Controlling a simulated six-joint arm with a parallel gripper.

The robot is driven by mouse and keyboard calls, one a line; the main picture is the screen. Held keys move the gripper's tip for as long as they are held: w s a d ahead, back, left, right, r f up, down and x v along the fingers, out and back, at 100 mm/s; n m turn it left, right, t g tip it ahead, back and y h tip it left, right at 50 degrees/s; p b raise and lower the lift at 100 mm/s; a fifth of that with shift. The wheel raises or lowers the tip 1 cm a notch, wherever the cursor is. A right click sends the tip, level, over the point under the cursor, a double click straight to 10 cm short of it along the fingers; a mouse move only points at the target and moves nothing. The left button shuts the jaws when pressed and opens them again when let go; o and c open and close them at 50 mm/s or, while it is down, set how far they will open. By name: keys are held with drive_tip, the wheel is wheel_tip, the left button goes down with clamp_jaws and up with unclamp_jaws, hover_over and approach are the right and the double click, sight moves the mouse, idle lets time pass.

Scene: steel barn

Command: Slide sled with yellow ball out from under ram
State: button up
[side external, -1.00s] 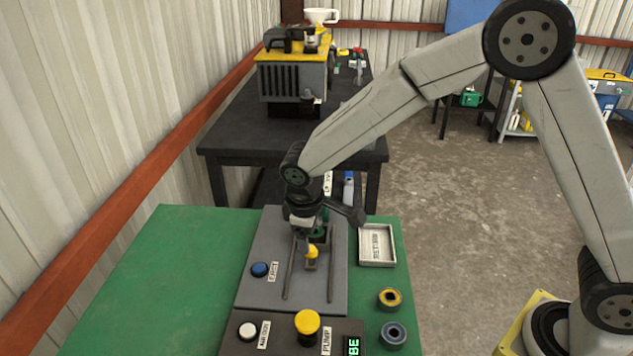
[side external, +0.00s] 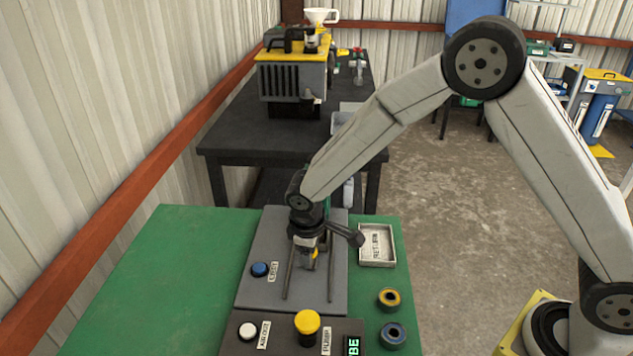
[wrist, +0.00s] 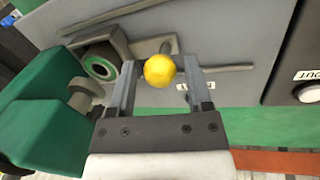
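The yellow ball (wrist: 159,70) stands on a short post on the grey sled (wrist: 147,48). In the wrist view it lies between the two fingers of my gripper (wrist: 160,88), with a visible gap on each side, so the gripper is open around it. In the side view the yellow ball (side external: 316,253) is partly hidden by my gripper (side external: 306,246). A dark block with a green ring (wrist: 100,65) sits at the sled's left end in the wrist view. The ram is largely hidden behind my wrist in the side view; I cannot make out its tip.
Two dark rails (side external: 331,275) flank the sled on the grey plate (side external: 265,295). A blue button (side external: 260,269) is left of them. A RETURN tray (side external: 377,259) and two ringed parts (side external: 389,299) are to the right. A panel with a yellow PUMP button (side external: 307,321) is in front.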

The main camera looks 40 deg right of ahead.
clamp_jaws()
idle(1.2)
